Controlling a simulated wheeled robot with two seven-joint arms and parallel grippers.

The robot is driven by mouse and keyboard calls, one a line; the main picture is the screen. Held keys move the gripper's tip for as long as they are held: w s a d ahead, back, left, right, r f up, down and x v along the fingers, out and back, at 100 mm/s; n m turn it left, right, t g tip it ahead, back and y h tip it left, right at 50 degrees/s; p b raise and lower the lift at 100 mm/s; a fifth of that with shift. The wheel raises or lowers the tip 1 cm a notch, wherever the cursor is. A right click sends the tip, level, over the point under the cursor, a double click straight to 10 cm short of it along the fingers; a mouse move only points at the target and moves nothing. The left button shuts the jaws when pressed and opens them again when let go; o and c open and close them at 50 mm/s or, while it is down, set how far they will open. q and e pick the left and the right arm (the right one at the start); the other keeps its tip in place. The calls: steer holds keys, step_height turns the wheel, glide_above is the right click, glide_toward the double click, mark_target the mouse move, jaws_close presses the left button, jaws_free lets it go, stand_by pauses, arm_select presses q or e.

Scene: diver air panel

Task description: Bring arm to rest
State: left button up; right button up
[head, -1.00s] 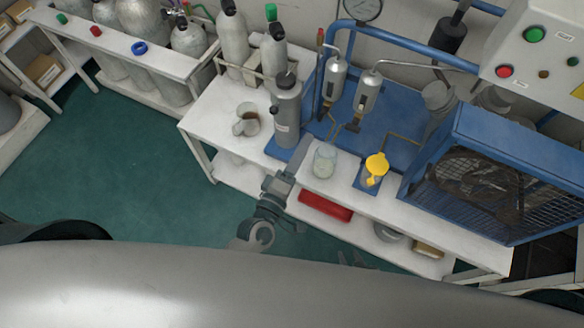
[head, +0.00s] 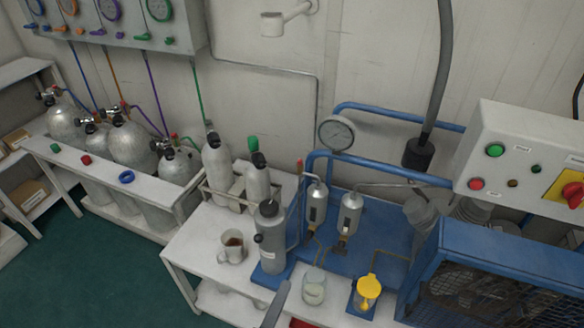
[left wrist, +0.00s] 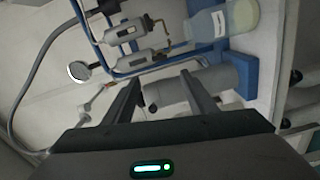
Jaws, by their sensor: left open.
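My left gripper shows at the bottom of the head view as a narrow grey piece (head: 277,303), in front of the white bench. In the left wrist view its two fingers (left wrist: 160,88) are apart, with nothing held between them. The grey canister (head: 269,236) stands upright on a blue base at the bench's front. In the left wrist view the canister (left wrist: 218,84) lies beyond the fingers. The rest of my left arm is below the head view. My right gripper is not in view.
A mug (head: 233,246) with brown contents, a glass jar (head: 314,287) and a yellow-topped cup (head: 367,292) stand on the bench (head: 196,243). A blue caged machine (head: 490,275) is at right. Gas cylinders (head: 130,145) stand at left. Green floor (head: 60,270) is clear at lower left.

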arm_select(q)
steer(key=s+a+f+m+g+y, duration=0.1)
steer(key=s+a+f+m+g, duration=0.2)
steer(key=f, duration=1)
steer(key=s+a+f+m+g+y, duration=0.1)
steer(key=s+a+f+m+g, duration=0.2)
steer(key=f+m, duration=0.4)
steer(key=s+a+f+m+g+y, duration=0.1)
steer(key=s+a+f+m+g, duration=0.3)
steer(key=f, duration=1.5)
steer(key=s+a+m, duration=0.1)
steer(key=s, duration=0.2)
steer(key=shift+a+f+y, duration=0.3)
steer(key=shift+y, duration=0.1)
steer(key=shift+s, duration=0.1)
